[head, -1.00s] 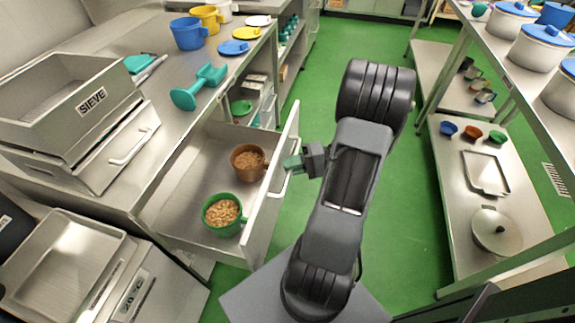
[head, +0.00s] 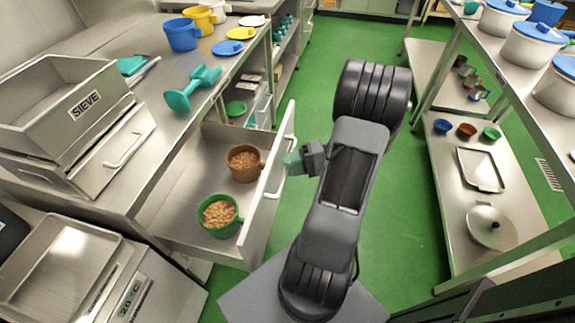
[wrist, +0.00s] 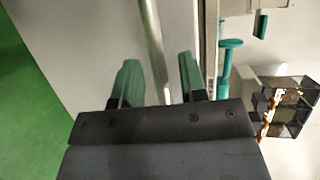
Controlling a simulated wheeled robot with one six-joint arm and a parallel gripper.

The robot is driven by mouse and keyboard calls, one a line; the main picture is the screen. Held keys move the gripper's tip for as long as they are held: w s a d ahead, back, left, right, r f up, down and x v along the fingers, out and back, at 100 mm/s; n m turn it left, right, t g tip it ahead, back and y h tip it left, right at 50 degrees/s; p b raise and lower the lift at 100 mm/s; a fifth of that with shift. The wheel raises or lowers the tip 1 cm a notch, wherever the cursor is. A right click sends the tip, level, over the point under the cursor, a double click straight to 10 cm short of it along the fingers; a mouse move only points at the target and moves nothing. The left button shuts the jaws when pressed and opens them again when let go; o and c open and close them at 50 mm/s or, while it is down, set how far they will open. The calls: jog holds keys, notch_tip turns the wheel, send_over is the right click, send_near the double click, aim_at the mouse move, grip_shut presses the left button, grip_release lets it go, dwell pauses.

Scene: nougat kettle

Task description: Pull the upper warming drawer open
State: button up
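The drawer (head: 185,207) under the left counter stands well open. Its front panel with a bar handle (head: 271,183) faces right. The handle also shows in the wrist view (wrist: 153,40) as a pale vertical bar. My gripper (head: 292,162) is at the handle. In the wrist view my gripper's green fingers (wrist: 160,82) stand apart, one on each side of the bar, with gaps visible, so it is open around the handle and not clamped. A brown mug (head: 236,176) and a green mug (head: 229,230), both filled with nut-like pieces, stand upright in the drawer.
A sieve box (head: 50,115) and a teal scoop (head: 185,98) are on the left counter. A 20 °C appliance (head: 150,285) stands in front at the left. A shelf rack with pots (head: 533,45) is on the right. Green floor (head: 345,30) is free between.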

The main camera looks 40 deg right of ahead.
jog(key=v, duration=1.2)
jog(key=shift+s+d, duration=0.15)
jog(key=shift+d, duration=0.15)
notch_tip(320, 180, down, 4)
jog(key=s+m+g+h, duration=0.2)
jog(key=m, duration=0.2)
jog(key=w+a+r+n+g+h+p, duration=0.1)
jog(key=w+a+r+n+h+p, duration=0.2)
jog(key=a+r, duration=1)
jog(key=w+a+r+n+g+h+p, duration=0.1)
jog(key=w+a+r+n+h+p, duration=0.2)
jog(key=a+r+n+h+p, duration=0.4)
jog(key=a+r+h+p, duration=0.1)
jog(key=a+r+p, duration=0.4)
jog(key=a+r, duration=0.1)
jog(key=shift+a+n+h, duration=0.35)
jog(key=shift+n+h, duration=0.05)
